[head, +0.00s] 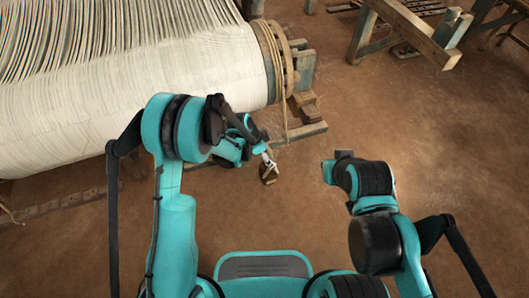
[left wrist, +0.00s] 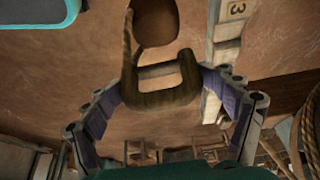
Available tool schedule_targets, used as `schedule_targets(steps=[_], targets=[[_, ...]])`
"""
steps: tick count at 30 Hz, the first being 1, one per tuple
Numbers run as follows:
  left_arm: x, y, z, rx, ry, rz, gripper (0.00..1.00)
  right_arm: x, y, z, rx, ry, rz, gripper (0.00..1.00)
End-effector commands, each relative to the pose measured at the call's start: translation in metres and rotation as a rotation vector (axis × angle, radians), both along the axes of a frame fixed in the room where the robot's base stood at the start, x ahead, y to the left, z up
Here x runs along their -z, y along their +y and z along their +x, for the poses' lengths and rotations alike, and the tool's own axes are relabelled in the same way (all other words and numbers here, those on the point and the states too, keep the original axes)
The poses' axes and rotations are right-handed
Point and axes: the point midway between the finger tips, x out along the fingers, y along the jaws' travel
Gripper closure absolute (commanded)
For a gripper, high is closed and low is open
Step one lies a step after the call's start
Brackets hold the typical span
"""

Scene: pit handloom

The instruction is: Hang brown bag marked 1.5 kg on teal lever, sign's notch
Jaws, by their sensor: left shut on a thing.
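The brown bag (head: 269,173) hangs just below my left gripper (head: 266,154) in the head view, clear of the floor. In the left wrist view its rounded brown body (left wrist: 156,22) shows at the top, with a thick brown squared handle (left wrist: 160,96) between the purple finger pads of my left gripper (left wrist: 163,82). The gripper is shut on this handle. No weight mark can be read on the bag. A pale wooden bar (left wrist: 222,55) marked "3" stands behind the right finger. I cannot make out a teal lever or the sign's notch. My right gripper (head: 343,155) is small and its fingers are unclear.
The loom's large cream warp roll (head: 180,75) fills the upper left, with a wooden end disc (head: 279,62) and a hanging cord beside it. Wooden frames (head: 410,30) stand at the upper right. The brown floor (head: 440,140) between them is clear.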

Motion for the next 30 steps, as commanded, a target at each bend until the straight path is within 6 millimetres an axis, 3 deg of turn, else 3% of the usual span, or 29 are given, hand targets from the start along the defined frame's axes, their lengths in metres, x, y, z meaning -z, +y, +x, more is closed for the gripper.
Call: schedule_targets(steps=[30], targets=[[0.007, 0.021, 0.064, -0.004, -0.001, -0.002, 0.76, -0.010, 0.000, 0.000, 0.000, 0.000, 0.000, 1.00]])
